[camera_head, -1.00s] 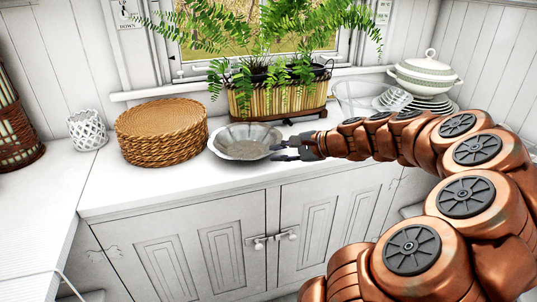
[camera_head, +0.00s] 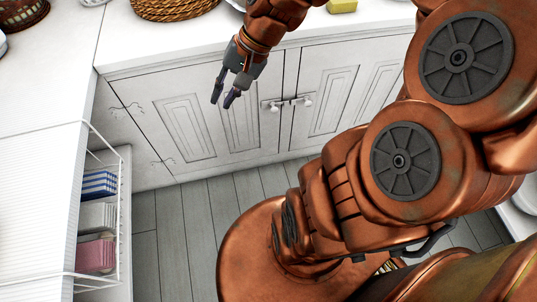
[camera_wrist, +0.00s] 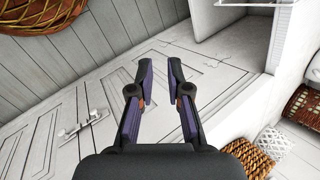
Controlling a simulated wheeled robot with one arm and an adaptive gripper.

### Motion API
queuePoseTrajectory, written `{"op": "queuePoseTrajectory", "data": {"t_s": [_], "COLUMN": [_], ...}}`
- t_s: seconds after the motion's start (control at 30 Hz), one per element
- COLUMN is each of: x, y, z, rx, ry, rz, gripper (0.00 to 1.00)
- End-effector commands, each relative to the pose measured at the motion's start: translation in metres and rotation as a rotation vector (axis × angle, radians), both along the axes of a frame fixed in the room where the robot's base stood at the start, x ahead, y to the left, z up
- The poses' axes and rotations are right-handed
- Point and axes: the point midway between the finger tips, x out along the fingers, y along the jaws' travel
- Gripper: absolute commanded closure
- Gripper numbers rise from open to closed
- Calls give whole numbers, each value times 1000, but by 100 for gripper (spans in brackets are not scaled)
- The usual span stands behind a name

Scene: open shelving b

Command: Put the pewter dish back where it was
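The pewter dish (camera_head: 235,4) is cut off by the top edge of the head view. Only a thin pale sliver of it shows on the white counter, between the round woven stack and my arm. My gripper (camera_head: 224,98) hangs in front of the counter's cabinet doors, below the countertop edge, with its fingers pointing down. In the wrist view my gripper (camera_wrist: 159,72) has its two fingers apart with nothing between them. I cannot make out the dish in the wrist view.
The woven stack (camera_head: 174,8) and a yellow block (camera_head: 342,6) sit on the counter. Cabinet knobs (camera_head: 289,103) stick out right of my gripper. A wire-fronted shelf (camera_head: 98,215) with folded cloths is at left. Grey plank floor (camera_head: 182,220) is bare between.

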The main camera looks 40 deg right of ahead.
Motion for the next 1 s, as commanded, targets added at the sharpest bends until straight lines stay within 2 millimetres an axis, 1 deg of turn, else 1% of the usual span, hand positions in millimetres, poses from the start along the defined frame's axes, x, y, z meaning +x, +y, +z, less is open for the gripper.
{"op": "queuePoseTrajectory", "data": {"t_s": [0.03,0.07,0.13,0.2,0.3,0.4,0.5,0.6,0.7,1.0], "x": [-18,-28,-53,-78,-110,-136,-154,-164,-167,-168], "y": [14,19,28,33,31,25,18,12,10,10], "z": [-6,-10,-18,-26,-34,-38,-41,-42,-42,-42], "rx": [-53,-81,-149,-217,-308,-383,-436,-470,-481,-481], "ry": [22,36,68,99,141,177,207,222,227,228], "rz": [90,139,248,354,488,594,666,705,719,720], "gripper": [83,83,83,83,83,83,83,83,83,83]}}
